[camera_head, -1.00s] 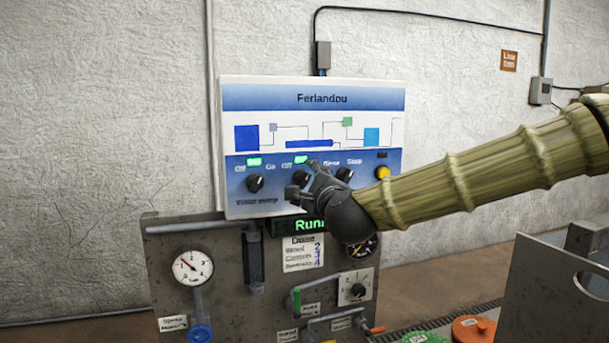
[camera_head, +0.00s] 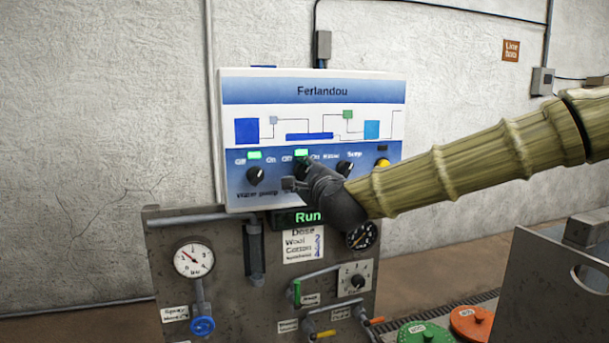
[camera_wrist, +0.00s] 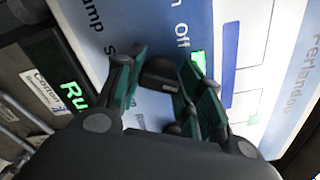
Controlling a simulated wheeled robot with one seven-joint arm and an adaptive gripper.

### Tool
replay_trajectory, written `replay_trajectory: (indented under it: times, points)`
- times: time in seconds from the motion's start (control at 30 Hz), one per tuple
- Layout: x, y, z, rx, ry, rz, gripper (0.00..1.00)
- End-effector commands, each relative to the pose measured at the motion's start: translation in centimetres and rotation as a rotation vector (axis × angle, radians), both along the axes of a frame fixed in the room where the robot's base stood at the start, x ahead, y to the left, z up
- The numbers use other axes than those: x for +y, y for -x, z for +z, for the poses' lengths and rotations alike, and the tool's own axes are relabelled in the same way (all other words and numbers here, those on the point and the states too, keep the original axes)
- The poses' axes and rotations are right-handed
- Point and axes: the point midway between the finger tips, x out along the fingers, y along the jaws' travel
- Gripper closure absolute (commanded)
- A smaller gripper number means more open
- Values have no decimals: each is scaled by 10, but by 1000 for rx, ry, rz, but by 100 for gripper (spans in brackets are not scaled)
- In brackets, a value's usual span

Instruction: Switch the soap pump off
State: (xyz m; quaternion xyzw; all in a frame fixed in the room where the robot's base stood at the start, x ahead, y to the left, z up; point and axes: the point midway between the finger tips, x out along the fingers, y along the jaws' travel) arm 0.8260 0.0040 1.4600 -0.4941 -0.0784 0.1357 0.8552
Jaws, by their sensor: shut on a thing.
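The control panel (camera_head: 380,190) has a row of black knobs under lit green lamps. The second knob from the left is the soap pump knob (camera_head: 302,171), between Off and On marks; its name is mostly hidden by my gripper. The green lamp (camera_head: 301,153) above it is lit. My gripper (camera_head: 297,185) is at this knob. In the wrist view the knob (camera_wrist: 160,73) sits between the two fingers of my gripper (camera_wrist: 158,88), which is shut on it. Which way the knob points is hard to tell. The lit lamp also shows there (camera_wrist: 198,63).
The water pump knob (camera_head: 255,176) is close on the left, and another black knob (camera_head: 345,168) and a yellow button (camera_head: 383,163) are on the right. A green Run display (camera_head: 308,217) and a grey board with gauges (camera_head: 194,258) are below.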

Motion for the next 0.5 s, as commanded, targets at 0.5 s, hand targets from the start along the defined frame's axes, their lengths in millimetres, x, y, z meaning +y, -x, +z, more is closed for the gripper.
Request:
replay_trajectory:
  times: [0.5]
  points:
    - [0,0,-4,-70,215,-1,87]
